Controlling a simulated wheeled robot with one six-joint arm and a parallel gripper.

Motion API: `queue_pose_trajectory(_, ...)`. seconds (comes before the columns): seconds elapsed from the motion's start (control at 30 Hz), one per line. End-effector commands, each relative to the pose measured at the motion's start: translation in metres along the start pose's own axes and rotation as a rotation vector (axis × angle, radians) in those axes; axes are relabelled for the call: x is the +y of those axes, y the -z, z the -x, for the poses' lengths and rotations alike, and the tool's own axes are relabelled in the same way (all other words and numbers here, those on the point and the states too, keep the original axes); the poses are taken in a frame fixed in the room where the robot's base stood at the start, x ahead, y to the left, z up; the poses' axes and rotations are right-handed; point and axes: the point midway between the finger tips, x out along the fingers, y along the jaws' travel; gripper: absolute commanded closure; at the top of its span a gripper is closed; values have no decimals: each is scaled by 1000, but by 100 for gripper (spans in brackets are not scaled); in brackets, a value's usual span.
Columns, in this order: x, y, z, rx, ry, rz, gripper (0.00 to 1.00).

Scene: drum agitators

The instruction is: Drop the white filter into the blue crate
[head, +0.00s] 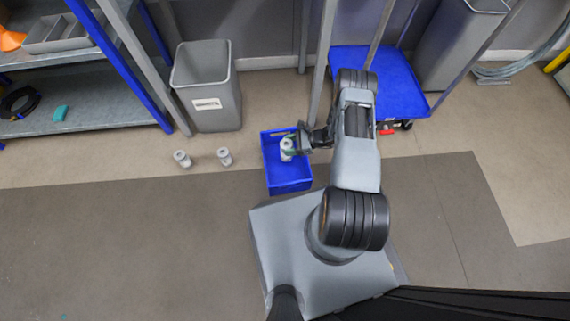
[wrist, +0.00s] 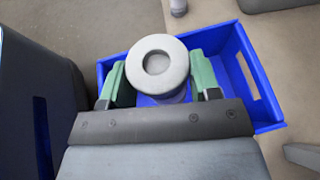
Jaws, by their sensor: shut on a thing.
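A white filter (wrist: 157,64), round with a hole in its top, is between the green fingers of my gripper (wrist: 158,80) in the wrist view. My gripper is shut on it. The filter also shows in the head view (head: 287,148), over the blue crate (head: 290,185). In the wrist view the crate (wrist: 232,45) lies below and around the filter. I cannot tell how far the filter's base is above the crate floor. My gripper also shows in the head view (head: 292,146), reaching over the crate from its right side.
Two more white filters (head: 183,159) (head: 225,157) stand on the floor left of the crate. A grey bin (head: 207,85) with a label stands behind them. A blue platform cart (head: 400,90) is behind my arm at the right. A metal shelf (head: 90,100) stands at the left.

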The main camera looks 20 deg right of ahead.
Motion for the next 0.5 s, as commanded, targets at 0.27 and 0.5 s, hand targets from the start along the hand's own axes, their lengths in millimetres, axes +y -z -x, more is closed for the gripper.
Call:
queue_pose_trajectory(0.27, 0, 0, 0, 0, 0, 0, 21)
queue_pose_trajectory(0.5, 0, 0, 0, 0, 0, 0, 13)
